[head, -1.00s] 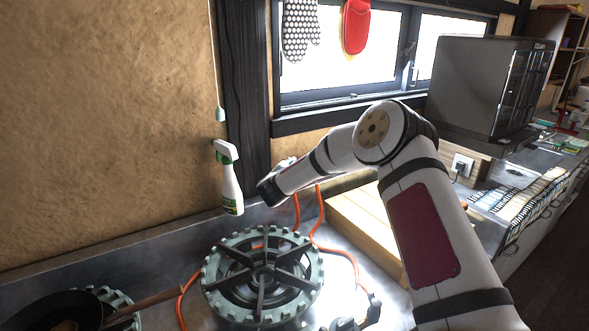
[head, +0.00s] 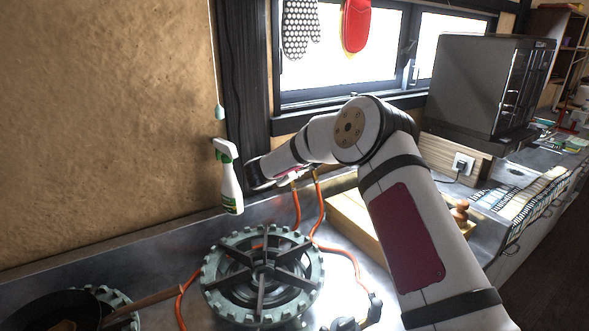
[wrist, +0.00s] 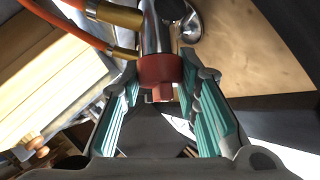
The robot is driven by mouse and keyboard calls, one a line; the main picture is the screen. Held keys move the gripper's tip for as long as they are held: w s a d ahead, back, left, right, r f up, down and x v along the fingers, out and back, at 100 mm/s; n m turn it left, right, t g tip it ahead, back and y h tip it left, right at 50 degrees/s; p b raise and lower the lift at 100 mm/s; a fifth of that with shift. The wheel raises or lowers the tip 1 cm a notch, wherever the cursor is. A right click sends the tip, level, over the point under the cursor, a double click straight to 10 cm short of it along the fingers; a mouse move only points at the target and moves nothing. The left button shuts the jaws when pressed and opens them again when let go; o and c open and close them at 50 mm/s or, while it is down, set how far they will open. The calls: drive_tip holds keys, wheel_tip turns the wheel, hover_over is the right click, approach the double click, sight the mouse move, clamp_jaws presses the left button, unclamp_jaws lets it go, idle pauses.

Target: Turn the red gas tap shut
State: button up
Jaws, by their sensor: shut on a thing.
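The red gas tap (wrist: 160,70) shows in the wrist view as a red collar with a smaller red stub, on a chrome body fixed to the wall. My gripper (wrist: 166,92) has its teal-padded fingers on either side of the red part and is shut on it. The exact contact is partly hidden by the fingertips. In the head view my arm covers most of the tap and the gripper; orange hoses (head: 297,205) hang down from there.
A gas burner (head: 262,275) stands below, with a pan (head: 55,308) at the lower left. A spray bottle (head: 229,180) is by the wall, close left of my wrist. A wooden block (head: 350,222) and a dark oven (head: 488,85) are to the right.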

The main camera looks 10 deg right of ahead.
drive_tip(key=o, duration=1.1)
drive_tip(key=shift+w+r, duration=0.1)
drive_tip(key=shift+o, duration=0.2)
drive_tip(key=shift+a, duration=0.1)
drive_tip(key=v, duration=1.2)
